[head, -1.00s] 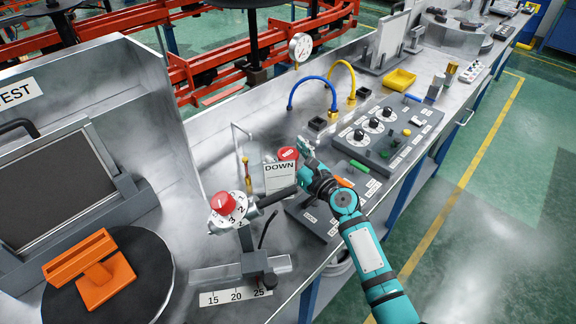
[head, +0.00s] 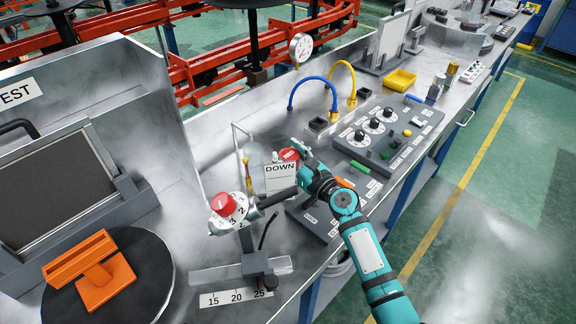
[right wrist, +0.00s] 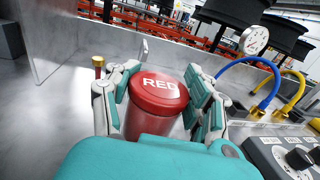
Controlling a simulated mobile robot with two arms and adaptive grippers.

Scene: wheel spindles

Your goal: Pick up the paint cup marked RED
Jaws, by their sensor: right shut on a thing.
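The paint cup marked RED (right wrist: 158,95) is a red cylinder with a round lid lettered RED in white. In the right wrist view it stands between the fingers of my right gripper (right wrist: 155,100), which are shut on its sides. The lower part of the cup is hidden by the gripper and the card. I cannot tell whether its base touches the bench. My left gripper is not in view.
A red-knobbed dial stand (head: 230,207) stands front left of the cup. A thin yellow-handled tool (head: 246,172) is close on the left. Blue (head: 308,82) and yellow hoses arch behind. A grey knob panel (head: 383,135) lies to the right.

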